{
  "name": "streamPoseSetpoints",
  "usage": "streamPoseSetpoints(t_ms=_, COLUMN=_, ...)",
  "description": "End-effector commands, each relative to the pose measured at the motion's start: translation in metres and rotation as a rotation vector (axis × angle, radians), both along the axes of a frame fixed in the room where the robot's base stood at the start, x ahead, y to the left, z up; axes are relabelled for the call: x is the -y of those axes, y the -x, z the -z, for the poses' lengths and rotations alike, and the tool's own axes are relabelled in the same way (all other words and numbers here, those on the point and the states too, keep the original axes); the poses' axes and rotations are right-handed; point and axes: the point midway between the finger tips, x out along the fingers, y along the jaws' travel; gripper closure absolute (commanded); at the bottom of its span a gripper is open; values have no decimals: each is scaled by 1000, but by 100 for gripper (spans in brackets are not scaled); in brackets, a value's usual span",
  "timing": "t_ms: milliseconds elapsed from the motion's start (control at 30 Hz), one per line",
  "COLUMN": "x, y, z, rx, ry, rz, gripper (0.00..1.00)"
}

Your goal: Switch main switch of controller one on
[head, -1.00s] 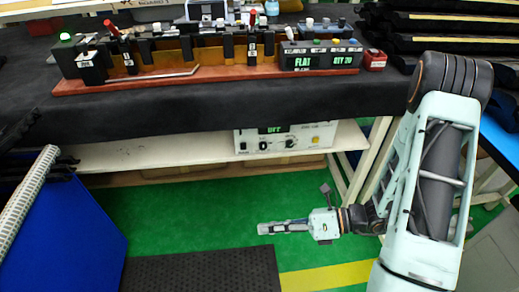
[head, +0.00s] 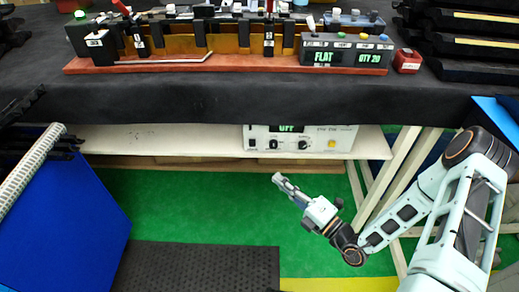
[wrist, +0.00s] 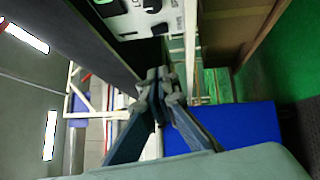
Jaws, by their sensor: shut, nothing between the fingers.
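A white controller box (head: 345,131) stands on the shelf under the table in the head view. Its display (head: 287,128) reads OFF in green. Below the display are a black switch or knob (head: 273,144), a second dark knob (head: 302,145) and a yellow button (head: 332,143). Which control is the main switch I cannot tell. My gripper (head: 278,180) is shut and empty, below and in front of the box, apart from it. In the wrist view the gripper (wrist: 160,80) points toward the shelf, and part of the box's panel (wrist: 135,22) shows at the top.
The pale shelf (head: 190,139) sits under the black-covered table (head: 230,98). On the table are a red-based fixture (head: 230,65) and a display unit (head: 345,56) reading FLAT, QTY 20. Blue panels stand at left. The green floor (head: 190,210) before the shelf is open.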

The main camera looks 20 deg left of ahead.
Motion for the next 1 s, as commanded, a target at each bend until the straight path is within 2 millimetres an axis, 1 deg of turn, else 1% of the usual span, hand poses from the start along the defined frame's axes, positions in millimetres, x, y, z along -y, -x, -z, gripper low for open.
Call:
streamPoseSetpoints(t_ms=200, x=-3, y=-1, z=0, rx=2, ry=1, rz=-2, gripper=100)
streamPoseSetpoints(t_ms=267, x=-8, y=-4, z=0, rx=3, ry=1, rz=-4, gripper=100)
streamPoseSetpoints(t_ms=367, x=-20, y=-10, z=-1, rx=4, ry=2, rz=-5, gripper=100)
streamPoseSetpoints(t_ms=733, x=-86, y=-50, z=-9, rx=4, ry=2, rz=-7, gripper=100)
streamPoseSetpoints(t_ms=800, x=-89, y=-63, z=-11, rx=8, ry=4, rz=-2, gripper=100)
streamPoseSetpoints(t_ms=900, x=-92, y=-76, z=-14, rx=7, ry=3, rz=-2, gripper=100)
streamPoseSetpoints(t_ms=1000, x=-94, y=-84, z=-15, rx=4, ry=4, rz=-2, gripper=100)
